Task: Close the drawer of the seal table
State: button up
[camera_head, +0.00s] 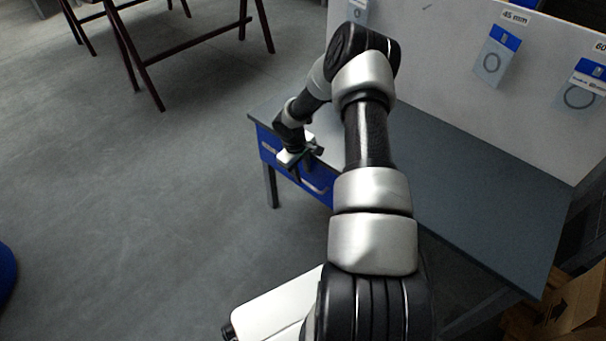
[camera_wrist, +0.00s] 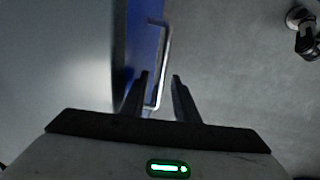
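The seal table (camera_head: 470,185) is grey-topped and stands at the right in the head view. Its blue drawer (camera_head: 318,187) is under the near left edge, with a light bar handle that is partly hidden by my arm. My gripper (camera_head: 298,165) is at the drawer front, pointing down. In the wrist view the blue drawer front (camera_wrist: 142,45) and its handle (camera_wrist: 163,50) show just ahead of my gripper (camera_wrist: 159,80). The two fingers are apart, with the handle's near end between them. I cannot tell whether they touch it, or how far out the drawer is.
A white back panel (camera_head: 440,60) with hanging seal packets (camera_head: 495,60) rises behind the tabletop. A dark-legged trestle (camera_head: 150,60) stands at the back left. Cardboard boxes (camera_head: 565,310) are at the lower right.

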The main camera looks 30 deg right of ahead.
notch_tip(320, 180, up, 15)
jog(key=s+a+p, duration=0.1)
jog(key=a+p, duration=0.1)
jog(key=p, duration=0.1)
jog(key=shift+a, duration=0.35)
